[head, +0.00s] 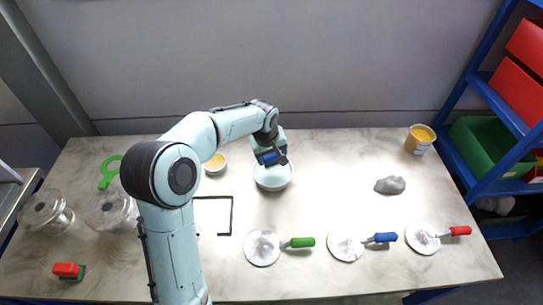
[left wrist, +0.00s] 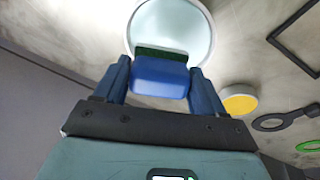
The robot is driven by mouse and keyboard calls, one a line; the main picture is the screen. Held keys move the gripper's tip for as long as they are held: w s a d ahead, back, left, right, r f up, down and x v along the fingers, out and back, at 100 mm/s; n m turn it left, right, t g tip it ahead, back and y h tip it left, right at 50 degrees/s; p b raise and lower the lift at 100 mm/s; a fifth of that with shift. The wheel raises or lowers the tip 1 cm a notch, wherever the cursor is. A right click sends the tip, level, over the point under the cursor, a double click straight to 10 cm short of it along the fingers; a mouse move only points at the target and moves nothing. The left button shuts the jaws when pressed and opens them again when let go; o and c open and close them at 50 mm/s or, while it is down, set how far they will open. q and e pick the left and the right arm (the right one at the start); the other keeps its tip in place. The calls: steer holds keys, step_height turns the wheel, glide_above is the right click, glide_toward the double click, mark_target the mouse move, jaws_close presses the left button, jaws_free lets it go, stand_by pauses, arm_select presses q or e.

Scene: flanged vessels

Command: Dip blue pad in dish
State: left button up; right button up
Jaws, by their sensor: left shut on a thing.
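My left gripper (head: 271,158) is shut on the blue pad (left wrist: 160,76), which has a blue back and a dark green scrubbing face. In the left wrist view the pad sits between both fingers of the gripper (left wrist: 162,88). The pale round dish (head: 273,181) stands on the table right below the gripper in the head view. In the left wrist view the dish (left wrist: 172,28) lies just beyond the pad's green face. I cannot tell whether the pad touches the dish. My right gripper is not in view.
Clear flanged vessels (head: 44,211) stand at the left, near a red pad (head: 67,269). A small yellow-filled bowl (head: 216,162) is left of the dish. White plates (head: 262,249) with colour-handled tools line the front. A grey lump (head: 390,185) and orange cup (head: 419,139) are at right.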

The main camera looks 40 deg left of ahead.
mark_target(271, 156)
arm_select(q)
steer(key=shift+s, duration=0.15)
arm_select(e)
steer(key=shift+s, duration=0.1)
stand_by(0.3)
arm_select(q)
steer(key=v, duration=0.2)
steer(key=w+p+v, duration=0.1)
steer(key=v, duration=0.1)
steer(key=shift+r+p, duration=0.1)
steer(key=shift+p, duration=0.2)
steer(key=shift+s+d+r, duration=0.1)
steer(key=shift+s+r, duration=0.05)
steer(key=shift+r, duration=0.05)
steer(key=shift+s, duration=0.1)
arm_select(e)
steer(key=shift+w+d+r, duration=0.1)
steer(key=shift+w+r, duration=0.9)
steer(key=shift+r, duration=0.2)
arm_select(q)
steer(key=shift+f, duration=0.1)
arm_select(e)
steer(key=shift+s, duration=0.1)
